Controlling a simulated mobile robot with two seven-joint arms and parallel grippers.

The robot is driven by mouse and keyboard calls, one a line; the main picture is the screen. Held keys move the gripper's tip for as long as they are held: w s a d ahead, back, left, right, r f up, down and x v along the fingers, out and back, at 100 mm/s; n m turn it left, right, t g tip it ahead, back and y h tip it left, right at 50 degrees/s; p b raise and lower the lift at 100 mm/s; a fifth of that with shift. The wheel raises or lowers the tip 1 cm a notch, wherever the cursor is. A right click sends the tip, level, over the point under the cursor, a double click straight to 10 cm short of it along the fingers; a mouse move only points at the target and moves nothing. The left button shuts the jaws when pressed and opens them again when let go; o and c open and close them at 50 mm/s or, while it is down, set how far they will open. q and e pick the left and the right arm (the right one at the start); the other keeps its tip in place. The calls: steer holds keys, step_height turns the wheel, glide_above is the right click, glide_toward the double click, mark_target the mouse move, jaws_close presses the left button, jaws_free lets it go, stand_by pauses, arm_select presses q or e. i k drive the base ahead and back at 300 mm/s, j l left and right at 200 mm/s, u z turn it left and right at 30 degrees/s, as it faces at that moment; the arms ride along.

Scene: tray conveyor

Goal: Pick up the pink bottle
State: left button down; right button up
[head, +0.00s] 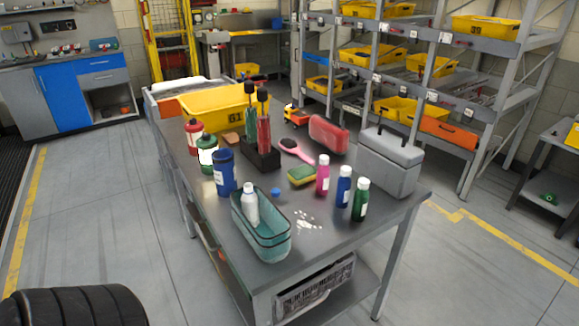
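The pink bottle (322,175) stands upright on the grey table (335,238) in the head view. It has a white cap and a pale label. A blue bottle (343,187) and a green bottle (360,200) stand in a row to its right and nearer the front. A yellow-green sponge (301,175) lies just to its left. Neither of my grippers shows in this view.
A teal container (262,236) holding a white bottle (250,203) stands at the front left. A grey case (390,165) stands behind the bottles to the right. A pink hairbrush (296,151) and a red case (328,134) lie behind. White spots mark the table in front.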

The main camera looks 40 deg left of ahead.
mark_target(323, 169)
steer(key=i+l+u, duration=0.1)
steer(key=u, duration=0.3)
steer(key=i+l+u, duration=0.1)
steer(key=u, duration=0.3)
steer(key=l+u, duration=0.25)
steer(key=u, duration=0.15)
steer(key=i+l+u, duration=0.15)
steer(key=l+u, duration=0.6)
steer(key=u, duration=0.2)
steer(key=i+l, duration=0.05)
